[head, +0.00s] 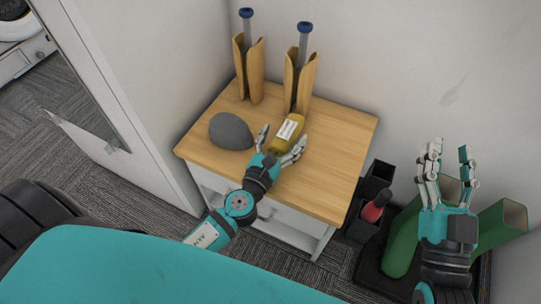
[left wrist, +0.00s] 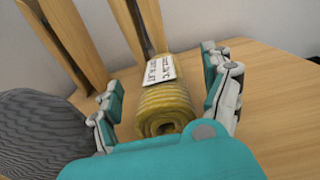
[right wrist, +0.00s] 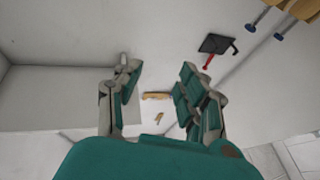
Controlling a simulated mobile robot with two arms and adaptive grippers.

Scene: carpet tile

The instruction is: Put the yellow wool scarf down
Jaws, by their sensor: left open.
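The yellow wool scarf (head: 279,145) is rolled up, with a white label on it, and lies on the wooden table top. In the left wrist view the scarf (left wrist: 165,108) shows its coiled end towards my palm. My left gripper (head: 282,138) is open, its fingers on either side of the scarf; in the left wrist view gaps show between the fingers and the roll. My right gripper (head: 449,153) is open and empty, raised to the right of the table; its fingers are apart in the right wrist view (right wrist: 155,80).
A grey ribbed rounded object (head: 230,131) lies left of the scarf on the table (head: 340,150). Two upright wooden holders (head: 250,72) with blue-topped rods stand at the back. Green tubes (head: 402,243) and a black holder with a red item (head: 374,207) stand right of the table.

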